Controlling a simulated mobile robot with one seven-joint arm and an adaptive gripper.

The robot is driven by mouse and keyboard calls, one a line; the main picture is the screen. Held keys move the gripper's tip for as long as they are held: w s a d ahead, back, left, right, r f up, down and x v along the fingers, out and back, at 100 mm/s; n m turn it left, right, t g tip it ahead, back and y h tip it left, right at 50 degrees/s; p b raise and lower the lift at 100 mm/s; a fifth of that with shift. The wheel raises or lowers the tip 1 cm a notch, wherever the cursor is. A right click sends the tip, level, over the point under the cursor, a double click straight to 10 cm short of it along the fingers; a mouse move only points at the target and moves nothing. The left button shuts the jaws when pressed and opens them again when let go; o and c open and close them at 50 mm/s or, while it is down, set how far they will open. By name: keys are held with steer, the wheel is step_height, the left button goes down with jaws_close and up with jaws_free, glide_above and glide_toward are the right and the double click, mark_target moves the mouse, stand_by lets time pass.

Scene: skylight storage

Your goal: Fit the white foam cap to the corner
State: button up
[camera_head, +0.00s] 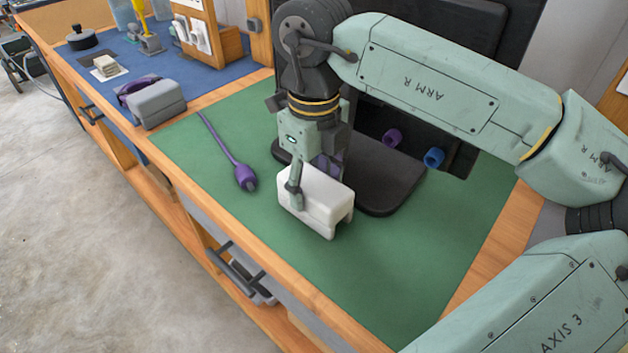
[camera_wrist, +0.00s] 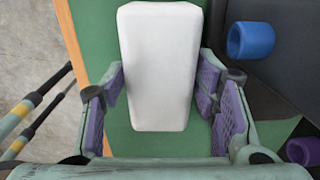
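The white foam cap (camera_head: 322,199) is a blocky piece with a notch in its lower side, at or just above the green mat. It fills the middle of the wrist view (camera_wrist: 160,65). My gripper (camera_head: 300,185) points down over the cap, one finger against its near face. In the wrist view my gripper (camera_wrist: 160,85) has a purple-padded finger on each long side, and both pads meet the cap's edges. A dark panel (camera_head: 462,95) stands behind, with a dark flat base (camera_head: 395,190) beside the cap. Which corner is meant is not clear, and my arm hides part of the panel.
A blue cylinder (camera_head: 434,158) and a purple cylinder (camera_head: 392,138) are at the panel's lower part. A grey block (camera_head: 158,104) sits farther left. The mat's front is clear.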

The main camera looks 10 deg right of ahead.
mark_target(314, 183)
steer(key=shift+o, duration=1.3)
step_height(314, 183, up, 12)
steer(key=shift+r+b, duration=0.2)
steer(key=shift+b, duration=0.15)
steer(key=shift+s+f, duration=0.1)
